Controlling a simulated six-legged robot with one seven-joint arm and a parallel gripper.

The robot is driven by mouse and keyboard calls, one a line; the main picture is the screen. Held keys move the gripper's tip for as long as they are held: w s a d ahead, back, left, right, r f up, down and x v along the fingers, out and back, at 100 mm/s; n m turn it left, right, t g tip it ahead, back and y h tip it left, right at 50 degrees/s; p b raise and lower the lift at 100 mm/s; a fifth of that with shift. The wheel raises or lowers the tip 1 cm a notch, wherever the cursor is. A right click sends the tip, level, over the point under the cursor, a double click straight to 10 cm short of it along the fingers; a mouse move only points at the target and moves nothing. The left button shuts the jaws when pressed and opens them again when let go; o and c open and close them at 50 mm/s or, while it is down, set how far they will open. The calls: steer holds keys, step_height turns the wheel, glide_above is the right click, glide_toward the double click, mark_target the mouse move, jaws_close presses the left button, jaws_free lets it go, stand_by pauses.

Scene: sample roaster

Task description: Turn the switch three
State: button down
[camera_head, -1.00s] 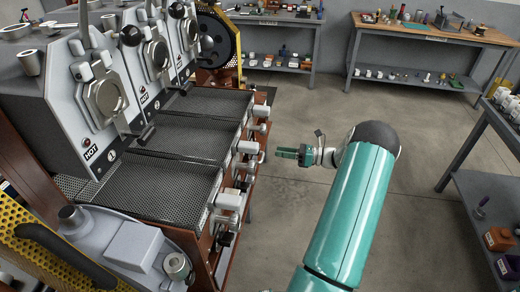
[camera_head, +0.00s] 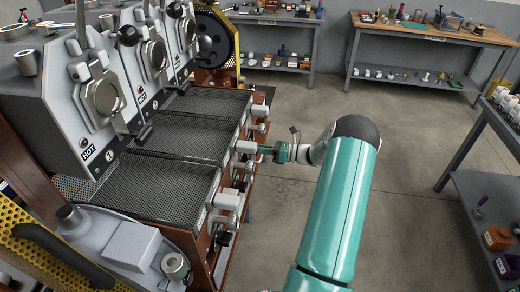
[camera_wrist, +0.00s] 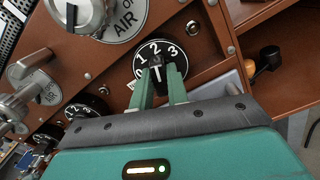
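The wrist view shows a round black switch dial (camera_wrist: 157,49) marked 1, 2 and 3 in white, on a brown panel. A grip with a white line is at its middle, partly hidden by my fingers. My gripper (camera_wrist: 161,74) has its two green fingers apart, with the tips at the lower part of this dial, one on each side of the grip. I cannot tell whether they touch it. In the head view my gripper (camera_head: 266,151) is at the front of the roaster (camera_head: 170,178), and the dial is hidden there.
Another numbered dial (camera_wrist: 88,108) and a large AIR dial (camera_wrist: 100,12) are on the same panel. A black-knobbed lever (camera_wrist: 267,58) sticks out at right. In the head view, open floor (camera_head: 300,105) lies right of the roaster, with benches (camera_head: 435,27) behind.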

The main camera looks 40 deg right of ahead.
steer(key=shift+n, duration=0.3)
steer(key=shift+s+a+f+n, duration=0.1)
steer(key=shift+n, duration=4.2)
steer(key=shift+s+a+n, duration=0.1)
steer(key=shift+n, duration=4.2)
steer(key=c, duration=1.4)
jaws_free()
steer(key=shift+o, duration=0.2)
